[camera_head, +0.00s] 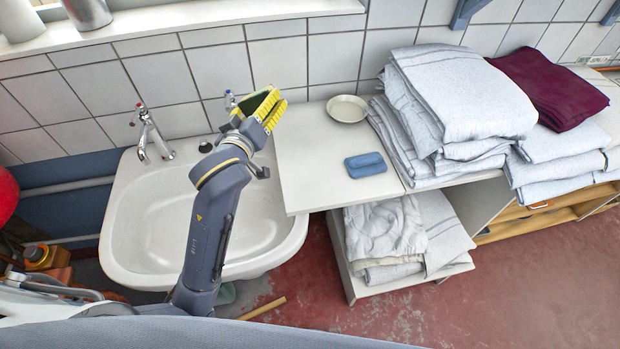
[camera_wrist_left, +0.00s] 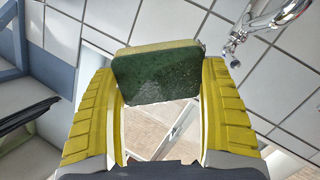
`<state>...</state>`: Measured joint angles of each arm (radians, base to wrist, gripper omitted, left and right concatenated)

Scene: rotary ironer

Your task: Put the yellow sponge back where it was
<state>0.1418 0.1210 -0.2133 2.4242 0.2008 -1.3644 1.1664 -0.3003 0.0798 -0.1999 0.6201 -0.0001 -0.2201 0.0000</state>
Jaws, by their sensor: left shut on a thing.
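My left gripper (camera_head: 264,108) is raised above the right side of the sink and is shut on the yellow sponge (camera_head: 254,101). In the left wrist view the sponge (camera_wrist_left: 155,77) sits between the two yellow fingers. Its dark green scouring face points at the camera, and a yellow strip shows along its top edge. The sponge is clear of the sink and the counter. My right gripper is not in view.
The white sink (camera_head: 128,230) has two taps (camera_head: 148,130) at its back. On the white counter (camera_head: 310,165) are a blue sponge-like block (camera_head: 366,165) and a cream dish (camera_head: 347,108). Folded towel stacks (camera_head: 460,90) stand to the right. The counter's left part is bare.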

